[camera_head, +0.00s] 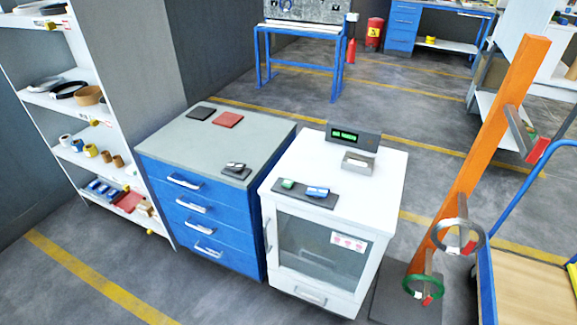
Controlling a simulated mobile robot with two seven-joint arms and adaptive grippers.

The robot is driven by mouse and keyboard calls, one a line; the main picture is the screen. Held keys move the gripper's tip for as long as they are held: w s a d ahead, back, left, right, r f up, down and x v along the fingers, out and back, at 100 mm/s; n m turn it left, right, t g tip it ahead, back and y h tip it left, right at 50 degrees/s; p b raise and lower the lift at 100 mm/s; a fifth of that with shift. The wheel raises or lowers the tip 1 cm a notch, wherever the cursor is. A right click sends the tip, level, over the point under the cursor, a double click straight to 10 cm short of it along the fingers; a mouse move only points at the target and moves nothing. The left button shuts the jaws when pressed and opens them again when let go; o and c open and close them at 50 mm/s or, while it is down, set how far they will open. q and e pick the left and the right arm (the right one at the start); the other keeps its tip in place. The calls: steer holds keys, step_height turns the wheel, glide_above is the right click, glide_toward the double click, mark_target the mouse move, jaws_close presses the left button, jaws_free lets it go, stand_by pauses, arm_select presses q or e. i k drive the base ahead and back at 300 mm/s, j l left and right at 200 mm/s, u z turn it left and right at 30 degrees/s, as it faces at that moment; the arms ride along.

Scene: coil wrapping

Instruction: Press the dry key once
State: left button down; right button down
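A white cabinet (330,245) with a glass door stands in the middle of the view. On its top at the back is a dark grey unit (366,139) with a lit green text display (345,135). A small light grey metal block (357,163) is in front of the unit. A dark tray (322,202) near the front edge bears a green item (288,184) and a blue item (317,191). I cannot make out which part is the dry key; any labels are too small to read. Neither of my grippers is in view.
A blue drawer cabinet (200,215) adjoins on the left, with dark and red pads (228,120) on top. A shelf rack (90,130) stands further left. An orange post (485,150) with hanging coils and a blue-railed cart (535,290) are at right. Floor in front is clear.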

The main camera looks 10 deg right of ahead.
mark_target(287, 183)
steer(key=i+j+z, duration=0.25)
steer(key=i+j, duration=0.25)
steer(key=i+j+z, duration=0.2)
steer(key=i+j, duration=0.3)
steer(key=j, duration=0.15)
